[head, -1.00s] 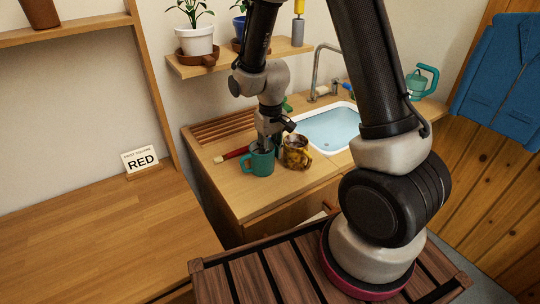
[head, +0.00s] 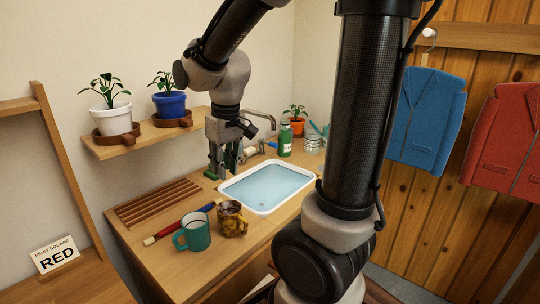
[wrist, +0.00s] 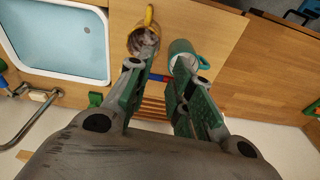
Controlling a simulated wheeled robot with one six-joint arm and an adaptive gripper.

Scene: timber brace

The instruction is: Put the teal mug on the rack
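The teal mug (head: 196,233) stands upright on the wooden counter, beside a brown mottled mug. It also shows in the wrist view (wrist: 183,60), beyond the fingertips and partly covered by one finger. The slatted wooden rack (head: 158,203) lies at the counter's back left, apart from the teal mug. A strip of its slats (wrist: 155,108) shows between my fingers in the wrist view. My gripper (head: 222,172) is above the counter behind the mugs, near the sink's left end. In the wrist view its green-padded fingers (wrist: 163,72) are apart with nothing between them.
The brown mug (head: 231,219) stands close right of the teal mug. A red and blue rod (head: 180,223) lies between mugs and rack. The sink (head: 268,186) is to the right, with a green bottle (head: 285,140) behind. A shelf with potted plants (head: 145,138) overhangs the rack.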

